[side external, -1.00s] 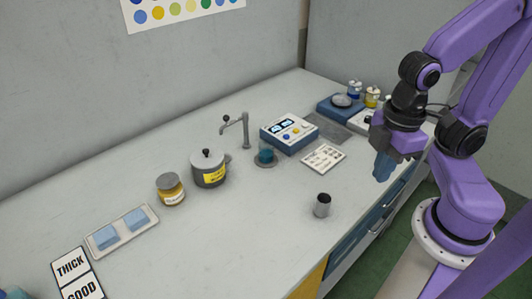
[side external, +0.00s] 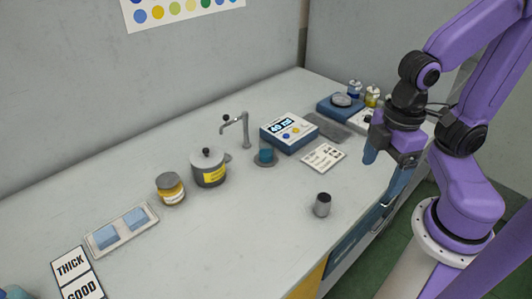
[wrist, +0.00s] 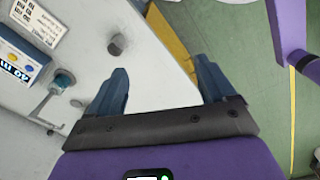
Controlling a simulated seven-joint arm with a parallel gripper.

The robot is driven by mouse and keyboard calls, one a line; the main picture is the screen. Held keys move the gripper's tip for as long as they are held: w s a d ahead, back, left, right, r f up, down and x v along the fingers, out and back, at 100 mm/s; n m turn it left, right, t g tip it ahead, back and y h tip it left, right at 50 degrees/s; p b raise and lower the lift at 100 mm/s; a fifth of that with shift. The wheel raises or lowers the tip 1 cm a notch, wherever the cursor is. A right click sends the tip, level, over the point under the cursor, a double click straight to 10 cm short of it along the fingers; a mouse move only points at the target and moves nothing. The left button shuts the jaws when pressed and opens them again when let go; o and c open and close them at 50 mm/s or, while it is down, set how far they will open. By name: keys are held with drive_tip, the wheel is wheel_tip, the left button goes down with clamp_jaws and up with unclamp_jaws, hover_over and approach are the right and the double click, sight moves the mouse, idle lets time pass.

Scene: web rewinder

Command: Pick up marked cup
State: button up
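A small dark grey metal cup (side external: 322,206) stands upright on the bench near its front edge. It also shows in the wrist view (wrist: 115,45), ahead of and left of my fingers. A clear cup with blue contents (side external: 265,154) stands under the tap; it shows at the left of the wrist view (wrist: 62,82). I cannot make out a mark on either cup. My gripper (side external: 381,181) is open and empty, up and to the right of the metal cup in the side view. Its two blue fingers are spread apart in the wrist view (wrist: 161,64).
A blue-white device (side external: 289,133) with a lit display and a printed card (side external: 324,157) stand behind the metal cup. A tap (side external: 245,130), a lidded pot (side external: 208,168), a jar (side external: 171,189) and a tray (side external: 122,231) are further left. Bench around the metal cup is clear.

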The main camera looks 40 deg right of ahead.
drive_tip(key=w+a+f+m+y, duration=0.3)
drive_tip(key=w+a+f+m, duration=0.15)
drive_tip(key=a, duration=0.35)
drive_tip(key=m+t+h, duration=0.6)
drive_tip(key=m+t, duration=0.4)
drive_tip(key=t, duration=0.2)
approach(262, 144)
drive_tip(key=shift+x, duration=4.7)
drive_tip(key=shift+d, duration=0.1)
drive_tip(key=c, duration=1.1)
drive_tip(key=shift+c, duration=0.3)
